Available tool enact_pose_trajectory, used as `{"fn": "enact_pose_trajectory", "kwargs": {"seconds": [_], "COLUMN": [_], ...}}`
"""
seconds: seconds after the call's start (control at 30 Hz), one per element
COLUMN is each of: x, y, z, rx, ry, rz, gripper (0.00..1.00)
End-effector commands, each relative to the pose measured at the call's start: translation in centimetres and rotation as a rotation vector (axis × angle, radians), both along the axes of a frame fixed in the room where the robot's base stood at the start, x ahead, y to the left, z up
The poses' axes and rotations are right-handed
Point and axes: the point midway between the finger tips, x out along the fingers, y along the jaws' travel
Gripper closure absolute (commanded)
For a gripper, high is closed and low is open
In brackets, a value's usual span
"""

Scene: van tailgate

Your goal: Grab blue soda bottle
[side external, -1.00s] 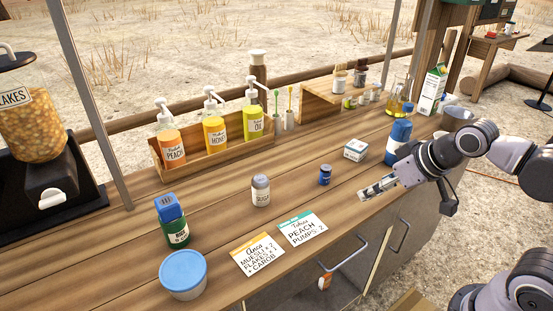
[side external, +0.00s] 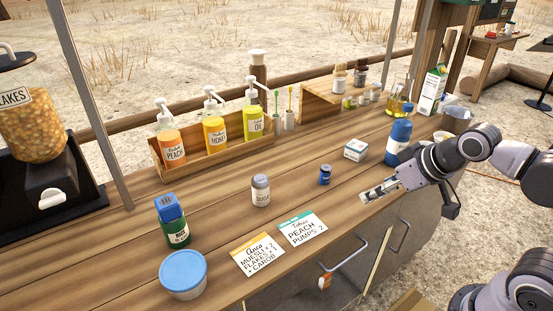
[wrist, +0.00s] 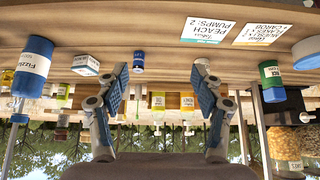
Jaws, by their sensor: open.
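The blue soda bottle (side external: 398,140) stands upright on the wooden counter toward its right end, with a white label. My forearm covers part of its lower right side. In the wrist view, which is upside down, the bottle (wrist: 31,68) is at the left edge, outside my fingers. My gripper (side external: 376,190) is low over the counter's front edge, in front of the bottle and apart from it. In the wrist view my gripper (wrist: 161,72) has its fingers spread with nothing between them.
Order cards (side external: 302,229) lie near the front edge.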

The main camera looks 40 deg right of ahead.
Motion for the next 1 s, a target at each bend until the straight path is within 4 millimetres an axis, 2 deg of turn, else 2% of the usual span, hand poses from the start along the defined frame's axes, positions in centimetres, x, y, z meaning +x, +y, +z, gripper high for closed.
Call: {"fn": "enact_pose_trajectory", "kwargs": {"seconds": [0.1, 0.17, 0.47, 0.57, 0.67, 0.77, 1.0], "x": [0.0, 0.0, 0.1, 0.7, 2.2, 4.4, 9.5], "y": [0.0, 0.0, -0.1, -0.6, -2.1, -4.6, -12.5], "z": [0.0, 0.0, 0.1, 0.8, 2.6, 5.0, 10.0], "rx": [0.000, 0.000, 0.000, 0.002, 0.007, 0.016, 0.041], "ry": [0.000, 0.000, 0.000, 0.007, 0.024, 0.049, 0.115], "rz": [0.000, 0.000, -0.002, -0.027, -0.086, -0.177, -0.418], "gripper": [0.33, 0.42, 0.42, 0.42, 0.42, 0.42, 0.42]}}
